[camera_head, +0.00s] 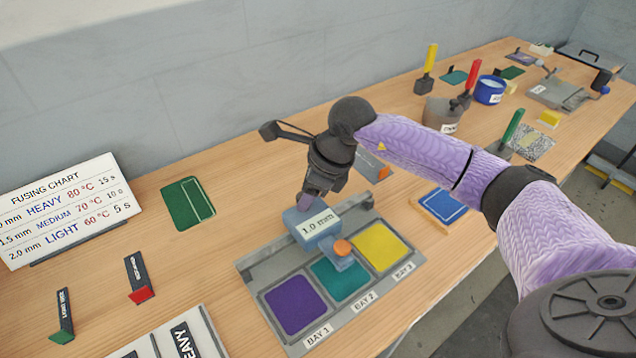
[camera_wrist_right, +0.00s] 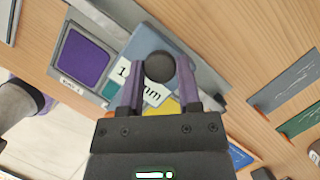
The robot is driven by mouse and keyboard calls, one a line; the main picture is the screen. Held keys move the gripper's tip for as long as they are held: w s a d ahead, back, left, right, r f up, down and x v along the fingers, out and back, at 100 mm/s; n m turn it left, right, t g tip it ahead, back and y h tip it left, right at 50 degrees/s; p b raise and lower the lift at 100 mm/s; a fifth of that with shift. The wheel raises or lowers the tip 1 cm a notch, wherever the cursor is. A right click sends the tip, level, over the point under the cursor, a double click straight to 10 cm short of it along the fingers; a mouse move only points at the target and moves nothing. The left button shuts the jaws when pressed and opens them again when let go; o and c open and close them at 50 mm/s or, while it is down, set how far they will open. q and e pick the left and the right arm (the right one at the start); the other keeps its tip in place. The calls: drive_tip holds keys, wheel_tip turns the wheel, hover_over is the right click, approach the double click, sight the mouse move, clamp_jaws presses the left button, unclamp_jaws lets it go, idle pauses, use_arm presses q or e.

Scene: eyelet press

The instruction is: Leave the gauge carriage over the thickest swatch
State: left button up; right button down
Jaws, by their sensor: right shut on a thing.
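The gauge carriage (camera_head: 318,228) is a blue block labelled "1.0 mm" on a grey rail behind three bays. Its orange-tipped foot (camera_head: 342,247) is over the upper part of the teal swatch (camera_head: 338,280) in BAY 2. The purple swatch (camera_head: 294,304) lies in BAY 1 and the yellow swatch (camera_head: 381,246) in BAY 3. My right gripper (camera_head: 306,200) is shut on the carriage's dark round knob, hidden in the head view. In the right wrist view the knob (camera_wrist_right: 159,67) sits between the fingers, above the carriage (camera_wrist_right: 135,52). My left gripper is not in view.
A fusing chart (camera_head: 62,210) stands at the left, listing thicknesses with HEAVY, MEDIUM and LIGHT. A green panel (camera_head: 187,203) lies behind the bays. A blue swatch (camera_head: 443,205) lies to their right. Colored-handled tools and a blue pot (camera_head: 490,90) stand farther right.

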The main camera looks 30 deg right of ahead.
sight(329, 211)
drive_tip(key=shift+c, duration=1.6)
unclamp_jaws()
drive_tip(key=p+v, duration=0.1)
drive_tip(key=v, duration=0.9)
drive_tip(key=shift+f, duration=0.1)
